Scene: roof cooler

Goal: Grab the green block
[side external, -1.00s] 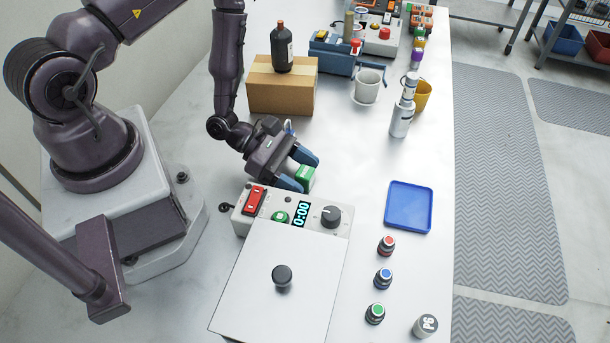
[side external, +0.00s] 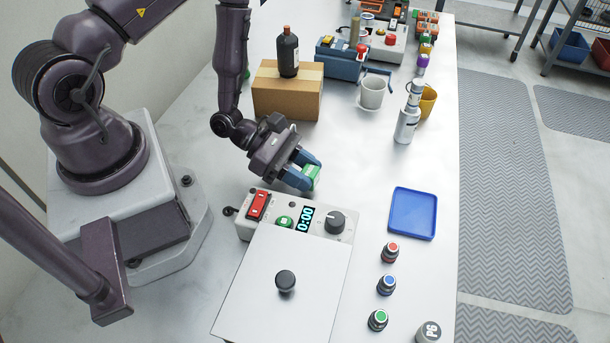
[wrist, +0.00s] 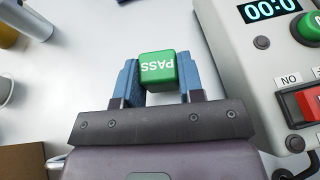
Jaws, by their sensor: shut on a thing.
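The green block (side external: 310,176) is between the blue fingers of my gripper (side external: 306,172) in the side external view, just behind the control box. In the wrist view the green block (wrist: 158,71) shows white "PASS" lettering, upside down in the picture. My gripper (wrist: 158,82) is shut on it, with one blue finger on each side. In the side external view the near finger and the gripper body hide part of the block. Its exact height over the table is hard to tell.
A control box (side external: 265,222) with a red switch, green button, display and dial stands in front of the gripper. A blue tray (side external: 413,236) lies to the right. A cardboard box (side external: 288,98) with a dark bottle (side external: 289,52) stands behind. A grey cup (side external: 372,92) and silver bottle (side external: 408,120) stand at back right.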

